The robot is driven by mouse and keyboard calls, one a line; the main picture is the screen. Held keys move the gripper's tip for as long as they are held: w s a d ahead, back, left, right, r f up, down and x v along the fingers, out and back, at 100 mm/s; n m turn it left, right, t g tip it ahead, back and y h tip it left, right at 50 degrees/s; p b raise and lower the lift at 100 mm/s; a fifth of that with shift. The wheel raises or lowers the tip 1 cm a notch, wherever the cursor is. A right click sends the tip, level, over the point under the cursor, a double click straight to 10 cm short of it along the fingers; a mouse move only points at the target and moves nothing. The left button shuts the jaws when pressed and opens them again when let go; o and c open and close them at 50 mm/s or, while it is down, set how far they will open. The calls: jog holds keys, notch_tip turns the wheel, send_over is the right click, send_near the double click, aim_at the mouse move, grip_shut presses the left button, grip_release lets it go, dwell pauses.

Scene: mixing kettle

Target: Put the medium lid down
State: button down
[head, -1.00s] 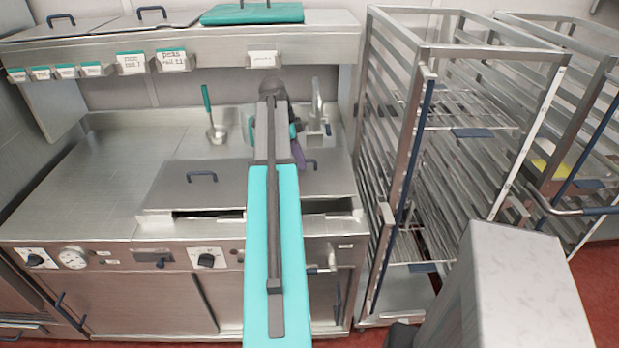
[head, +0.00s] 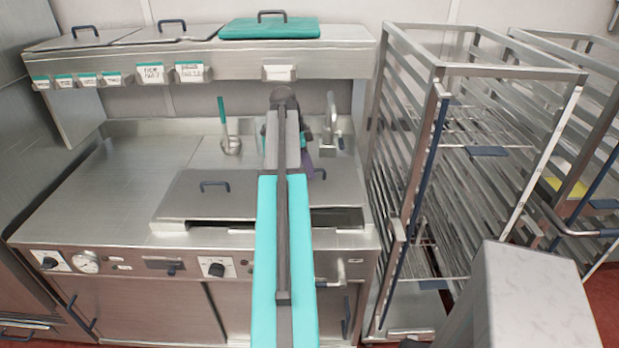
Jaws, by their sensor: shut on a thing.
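A flat steel lid (head: 240,196), taken as the medium lid, lies level over the kettle in the counter front. It has a dark handle (head: 215,187) at its left and another dark handle (head: 319,173) at its right. My gripper (head: 304,161) is at the right part of the lid, beside the right handle. It is shut on the lid, though my arm hides most of it and the contact. Dark gaps show under the front edge, so a slight lift cannot be ruled out.
A ladle (head: 230,140) and a tap (head: 331,122) stand behind the lid. The overhead shelf (head: 215,64) carries two steel lids and a teal lid (head: 270,28). A rack (head: 407,180) stands close on the right. The counter's left side (head: 110,175) is clear.

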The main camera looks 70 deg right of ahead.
jog(key=w+a+r+n+t+h+p, duration=0.1)
jog(key=w+a+r+n+t, duration=0.1)
jog(key=w+a+n, duration=1)
jog(key=w+a+r+n+t+h+p, duration=0.1)
jog(key=w+a+r+n+t, duration=0.2)
jog(key=w+a, duration=1.55)
jog(key=w+a+r+n+y, duration=0.1)
jog(key=w+a+n, duration=0.3)
jog(key=a, duration=0.8)
jog(key=w+a+r+n+t+y+p, duration=0.1)
jog(key=w+a+r+n, duration=0.1)
jog(key=w+a+n, duration=0.2)
jog(key=w+a+r+n+y, duration=0.1)
jog(key=w+a+n, duration=0.3)
jog(key=a, duration=1.5)
jog(key=n, duration=0.4)
jog(key=shift+w+a+r+t, duration=0.25)
jog(key=shift+a+t, duration=0.05)
jog(key=shift+a, duration=0.05)
jog(key=shift+s, duration=0.15)
